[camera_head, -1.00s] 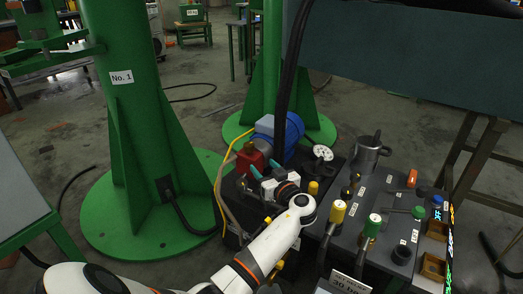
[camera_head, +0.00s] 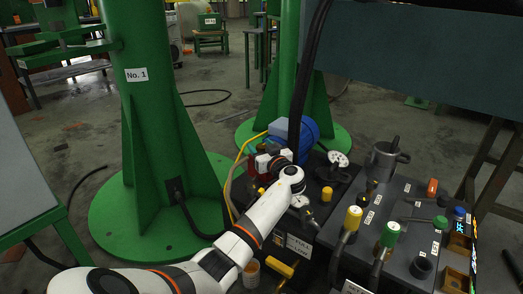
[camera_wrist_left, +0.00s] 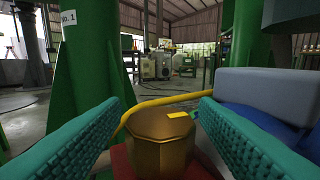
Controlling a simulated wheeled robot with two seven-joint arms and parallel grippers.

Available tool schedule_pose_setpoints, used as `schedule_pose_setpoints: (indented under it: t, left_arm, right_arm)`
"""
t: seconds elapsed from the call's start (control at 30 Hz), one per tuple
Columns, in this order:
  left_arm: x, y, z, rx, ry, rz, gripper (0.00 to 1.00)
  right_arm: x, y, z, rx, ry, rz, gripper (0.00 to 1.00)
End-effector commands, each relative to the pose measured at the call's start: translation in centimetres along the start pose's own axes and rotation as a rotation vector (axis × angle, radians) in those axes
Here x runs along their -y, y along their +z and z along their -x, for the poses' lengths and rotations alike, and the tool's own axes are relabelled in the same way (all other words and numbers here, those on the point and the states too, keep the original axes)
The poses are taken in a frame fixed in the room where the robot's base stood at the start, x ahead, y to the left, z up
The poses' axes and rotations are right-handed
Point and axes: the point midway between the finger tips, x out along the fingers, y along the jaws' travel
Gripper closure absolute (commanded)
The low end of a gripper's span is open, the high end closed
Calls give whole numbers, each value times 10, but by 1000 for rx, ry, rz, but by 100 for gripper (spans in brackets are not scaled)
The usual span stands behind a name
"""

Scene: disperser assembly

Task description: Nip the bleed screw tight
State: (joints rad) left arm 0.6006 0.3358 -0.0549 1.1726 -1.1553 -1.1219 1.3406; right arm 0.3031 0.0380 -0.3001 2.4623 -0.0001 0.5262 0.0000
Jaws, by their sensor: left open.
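A brass hexagonal screw head (camera_wrist_left: 162,145) with a yellow mark on its top stands upright in the left wrist view, and I take it for the bleed screw. It sits over a red block (camera_wrist_left: 121,160). My left gripper (camera_wrist_left: 160,110) is open, with one teal ridged jaw on each side of the brass head. A gap shows between the head and each jaw. In the head view my left arm (camera_head: 255,225) reaches to the red block beside the blue motor, and its wrist hides the screw there. My right gripper is not in view.
The blue motor (camera_head: 307,137) with its grey box (camera_wrist_left: 265,95) is close behind the right jaw. A yellow cable (camera_wrist_left: 175,99) passes behind the screw. Yellow and green levers (camera_head: 352,217) and a grey mug-like vessel (camera_head: 386,160) stand right of the arm. A green column (camera_head: 155,130) rises at left.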

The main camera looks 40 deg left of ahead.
Motion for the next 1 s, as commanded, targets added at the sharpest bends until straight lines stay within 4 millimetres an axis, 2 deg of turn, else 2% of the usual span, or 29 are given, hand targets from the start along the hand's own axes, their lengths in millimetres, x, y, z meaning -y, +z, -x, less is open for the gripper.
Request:
schedule_pose_setpoints:
  t: [0.23, 0.5, 0.77, 1.0]
  left_arm:
    - [0, 0, -1, 0, 0, 0, 45]
    - [0, 0, 0, 0, 0, 0, 89]
    - [-1, 0, 0, -1, -23, 1, 90]
    - [-1, 0, 0, 1, -140, 0, 90]
  right_arm:
    - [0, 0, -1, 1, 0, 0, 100]
    - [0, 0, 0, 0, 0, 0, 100]
    - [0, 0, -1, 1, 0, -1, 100]
    - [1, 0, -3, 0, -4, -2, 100]
